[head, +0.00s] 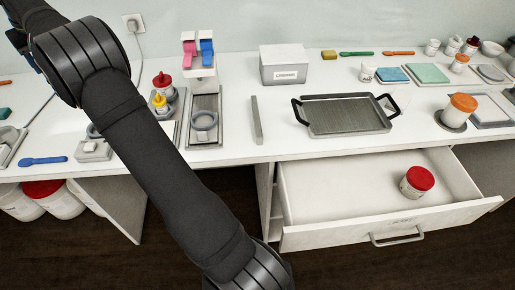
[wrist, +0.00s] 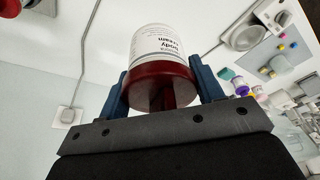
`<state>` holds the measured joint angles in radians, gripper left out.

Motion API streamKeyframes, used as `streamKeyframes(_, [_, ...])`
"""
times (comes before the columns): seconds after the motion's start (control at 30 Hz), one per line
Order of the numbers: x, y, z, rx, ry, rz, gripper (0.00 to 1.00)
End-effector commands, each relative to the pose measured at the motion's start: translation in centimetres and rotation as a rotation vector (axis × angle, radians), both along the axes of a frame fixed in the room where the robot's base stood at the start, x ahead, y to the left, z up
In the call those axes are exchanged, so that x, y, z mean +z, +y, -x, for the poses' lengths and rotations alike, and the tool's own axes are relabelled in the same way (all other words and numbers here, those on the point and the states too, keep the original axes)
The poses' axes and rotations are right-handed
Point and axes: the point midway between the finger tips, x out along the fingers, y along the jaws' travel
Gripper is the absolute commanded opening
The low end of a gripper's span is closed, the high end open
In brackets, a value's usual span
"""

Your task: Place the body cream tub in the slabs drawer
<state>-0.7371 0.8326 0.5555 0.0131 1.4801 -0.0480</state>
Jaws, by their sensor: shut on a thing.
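My gripper (wrist: 162,88) shows in the wrist view, its two blue fingers shut on the sides of the body cream tub (wrist: 158,45). The tub has a white labelled body and a dark red lid, with the lid end nearest the camera. My gripper and this tub are out of the head view. The open drawer (head: 345,236) is white, pulled out below the counter at right; its front label is too small to read. Another white tub with a red lid (head: 417,183) stands inside the drawer, towards its right side.
A black-handled tray (head: 345,115) sits on the counter above the drawer. A labelled box (head: 284,65) stands behind, and an orange-lidded jar (head: 458,110) is at right. The left part of the drawer floor is clear. My arm crosses the head view and hides some counter.

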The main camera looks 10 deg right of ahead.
Motion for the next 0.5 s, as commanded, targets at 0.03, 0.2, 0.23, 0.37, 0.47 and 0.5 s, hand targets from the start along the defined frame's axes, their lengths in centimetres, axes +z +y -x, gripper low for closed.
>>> streamKeyframes(0.03, [1.6, 0.1, -0.1, 0.000, -0.003, -0.003, 0.35])
streamKeyframes(0.2, [5.0, 0.0, 0.0, 0.000, -0.001, -0.001, 0.35])
streamKeyframes(0.23, [5.0, 0.1, -0.1, 0.000, 0.001, 0.001, 0.35])
streamKeyframes(0.37, [6.1, 0.1, -0.1, 0.000, 0.001, 0.001, 0.35])
streamKeyframes(0.47, [7.0, 0.1, -0.1, 0.000, 0.001, 0.001, 0.35])
streamKeyframes(0.5, [7.3, 0.0, 0.0, 0.000, 0.001, 0.001, 0.35])
